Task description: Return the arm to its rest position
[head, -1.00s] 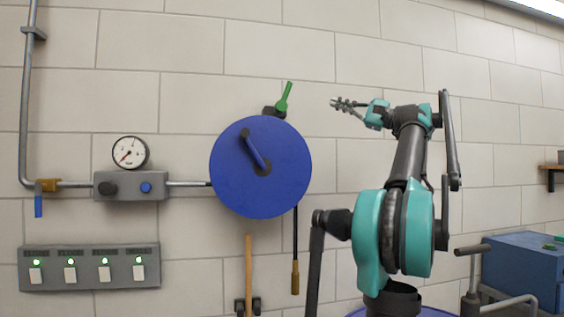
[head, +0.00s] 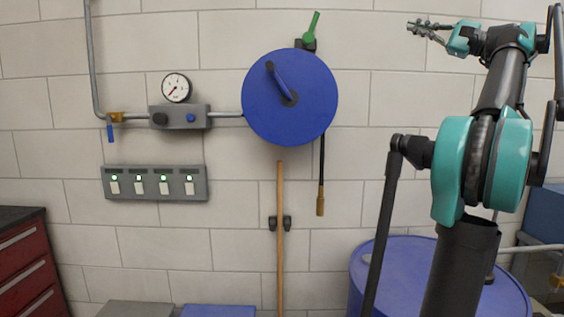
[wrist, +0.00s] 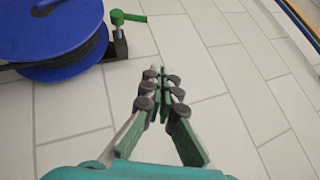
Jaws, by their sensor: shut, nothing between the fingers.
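My arm stands at the right of the head view, raised and bent, with its teal and dark links in front of the wall. My gripper (head: 428,28) is at its upper end, pointing left, high and to the right of the blue hose reel. In the wrist view my gripper (wrist: 161,75) has its fingertips together with nothing between them. The blue reel (wrist: 55,30) and its green lever (wrist: 126,17) lie to the upper left there, apart from the fingers.
On the wall are the blue reel (head: 310,115), a gauge (head: 176,88), a pipe (head: 92,60) and a panel of several switches (head: 155,183). A wooden pole (head: 280,240) hangs below the reel. A blue drum (head: 400,285) is behind my arm. A red drawer cabinet (head: 22,265) stands lower left.

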